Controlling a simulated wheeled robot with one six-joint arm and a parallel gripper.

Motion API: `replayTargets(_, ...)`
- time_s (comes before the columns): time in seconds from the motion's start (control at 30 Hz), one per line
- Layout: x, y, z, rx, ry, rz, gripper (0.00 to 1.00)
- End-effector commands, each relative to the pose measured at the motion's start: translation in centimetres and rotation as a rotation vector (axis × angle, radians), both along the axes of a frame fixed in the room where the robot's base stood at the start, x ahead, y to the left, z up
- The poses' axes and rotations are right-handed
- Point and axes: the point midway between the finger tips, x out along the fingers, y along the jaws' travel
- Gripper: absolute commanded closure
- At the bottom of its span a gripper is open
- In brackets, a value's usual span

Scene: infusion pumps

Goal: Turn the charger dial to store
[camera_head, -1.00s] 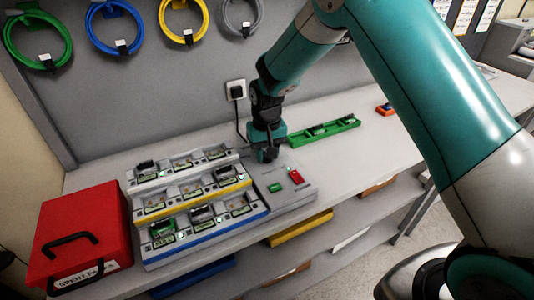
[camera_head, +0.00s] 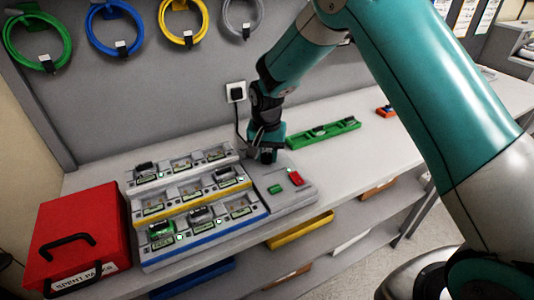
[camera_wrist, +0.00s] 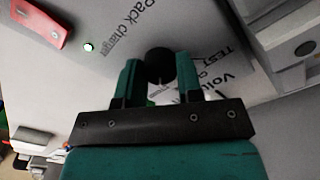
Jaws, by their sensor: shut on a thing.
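The charger's dial (camera_wrist: 160,66) is a round black knob on the charger's grey panel (camera_wrist: 110,65), seen in the wrist view. My gripper (camera_wrist: 160,82) is shut on the dial, with one teal finger on each side of it. Printed labels stand around the dial; the fingers cover part of them, and I read "Voltage" and "TEST" only in part. In the head view my gripper (camera_head: 266,155) reaches down onto the back of the charger panel (camera_head: 297,198) and hides the dial there.
Tiered charging bays (camera_head: 190,195) holding packs stand to the left. A red box (camera_head: 83,235) is at far left, a green tray (camera_head: 323,132) behind right. The table to the right is mostly clear.

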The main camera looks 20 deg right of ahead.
Motion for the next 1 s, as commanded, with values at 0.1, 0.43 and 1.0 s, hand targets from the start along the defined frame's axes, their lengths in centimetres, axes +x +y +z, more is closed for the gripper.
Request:
replayTargets(0.1, 0.1, 0.0, 0.1, 0.0, -0.003, -0.002, 0.9)
replayTargets(0.43, 0.1, 0.0, 0.1, 0.0, -0.002, 0.0, 0.41)
replayTargets(1.0, 0.2, 0.0, 6.3, 0.002, -0.01, 0.001, 0.41)
